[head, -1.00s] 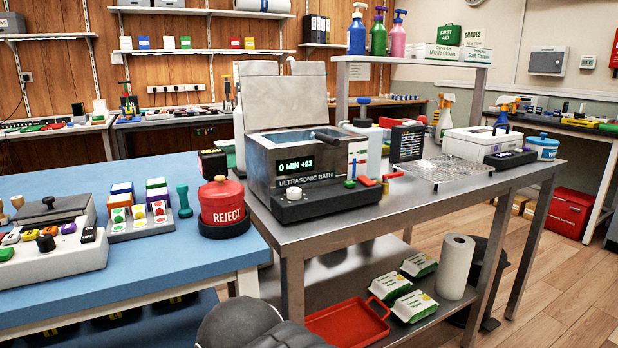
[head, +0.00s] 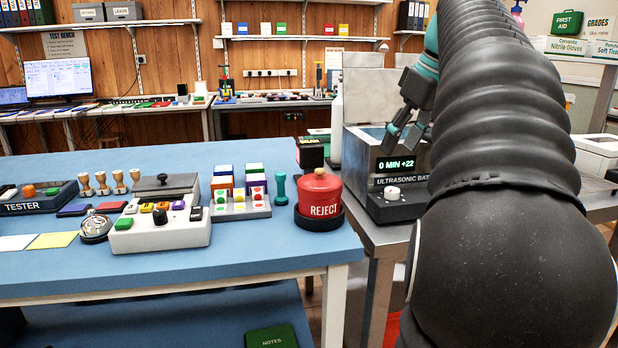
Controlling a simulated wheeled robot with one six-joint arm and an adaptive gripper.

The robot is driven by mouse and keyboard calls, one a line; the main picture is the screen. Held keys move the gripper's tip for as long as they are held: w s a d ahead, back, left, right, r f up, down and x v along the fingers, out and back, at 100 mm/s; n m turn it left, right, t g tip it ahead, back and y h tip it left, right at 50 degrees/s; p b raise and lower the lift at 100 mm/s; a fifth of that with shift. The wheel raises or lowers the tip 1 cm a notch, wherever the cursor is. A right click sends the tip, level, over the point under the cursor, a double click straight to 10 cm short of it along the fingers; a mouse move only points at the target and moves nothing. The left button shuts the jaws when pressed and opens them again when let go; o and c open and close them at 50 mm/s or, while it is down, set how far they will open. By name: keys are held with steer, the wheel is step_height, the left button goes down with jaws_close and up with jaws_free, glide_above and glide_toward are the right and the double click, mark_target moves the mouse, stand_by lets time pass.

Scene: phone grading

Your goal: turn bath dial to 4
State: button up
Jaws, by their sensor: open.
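The ultrasonic bath (head: 355,150) stands on the steel table at the right, its lid raised.
A red REJECT pot (head: 320,200) stands at the blue table's (head: 265,252) right edge, left of the bath. The blue table's front strip is clear.

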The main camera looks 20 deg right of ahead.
glide_toward(392, 189)
steer(key=shift+n, duration=0.3)
steer(key=b+x, duration=0.3)
steer(key=x, duration=0.5)
steer(key=shift+w+f+b, duration=0.15)
steer(key=shift+f+b, duration=0.2)
jaws_close()
